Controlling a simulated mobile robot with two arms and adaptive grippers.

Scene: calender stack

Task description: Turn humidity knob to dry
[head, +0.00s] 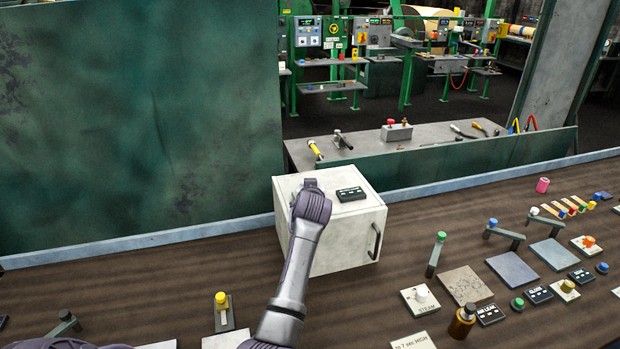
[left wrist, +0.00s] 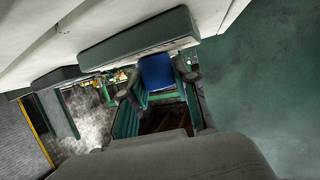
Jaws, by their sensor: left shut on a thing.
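A white box (head: 335,232) with a dark handle on its front stands on the brown counter. A black label plate (head: 351,194) lies on its top; I cannot read its text. My left gripper (head: 311,184) is at the left part of the box top, beside the plate, and its wrist hides what is under it. In the left wrist view, my left gripper's fingers (left wrist: 158,84) are shut on a blue knob (left wrist: 155,70), one finger on each side. The knob's pointer direction is hidden. My right gripper is in neither view.
A yellow-topped lever (head: 221,300) stands left of my forearm. To the right are a green-topped lever (head: 436,255), a STEAM knob plate (head: 421,299) and several other controls. A dark green panel (head: 140,120) rises behind the counter at left. Bare counter lies left of the box.

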